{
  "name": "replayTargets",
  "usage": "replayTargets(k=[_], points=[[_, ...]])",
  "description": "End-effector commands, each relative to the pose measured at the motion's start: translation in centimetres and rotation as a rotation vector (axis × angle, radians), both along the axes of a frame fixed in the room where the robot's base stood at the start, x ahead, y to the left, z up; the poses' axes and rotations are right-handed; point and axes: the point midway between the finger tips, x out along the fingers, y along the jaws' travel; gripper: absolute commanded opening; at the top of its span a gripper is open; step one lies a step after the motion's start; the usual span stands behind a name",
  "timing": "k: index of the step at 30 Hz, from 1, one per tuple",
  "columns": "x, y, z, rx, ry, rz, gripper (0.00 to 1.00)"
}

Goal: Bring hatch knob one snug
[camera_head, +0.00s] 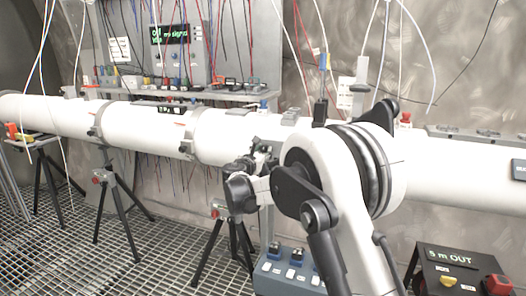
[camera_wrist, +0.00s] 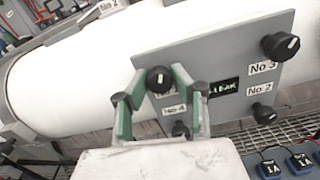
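In the wrist view a grey hatch plate (camera_wrist: 222,62) on the white pipe carries several black knobs. The upper-left knob (camera_wrist: 159,79) has a white pointer mark; its label is mostly hidden by my fingers, so I cannot read it as No 1. The other knobs are labelled No 3 (camera_wrist: 281,46), No 2 (camera_wrist: 264,113) and No 4 (camera_wrist: 180,128). My gripper (camera_wrist: 160,80) is open, its green-padded fingertips on either side of the upper-left knob. I cannot tell whether they touch it. In the head view my arm hides the plate.
The white pipe (camera_head: 145,122) runs across the tunnel on tripods (camera_head: 112,207) over a grating floor. A blue-grey switch box (camera_head: 285,276) stands below my arm. A black box (camera_head: 455,270) reading "5 m OUT" is at lower right. Wires hang around the rear panel (camera_head: 230,50).

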Motion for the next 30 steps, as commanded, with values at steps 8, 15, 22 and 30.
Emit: replayTargets(k=[8, 15, 22, 30], points=[[-0.02, 0.01, -0.01, 0.006, -0.002, 0.000, 0.00], [-0.02, 0.01, -0.03, 0.075, -0.022, 0.000, 0.00], [-0.02, 0.04, -0.04, 0.233, -0.069, 0.000, 0.00], [-0.01, 0.07, -0.03, 0.477, -0.142, 0.000, 0.00]])
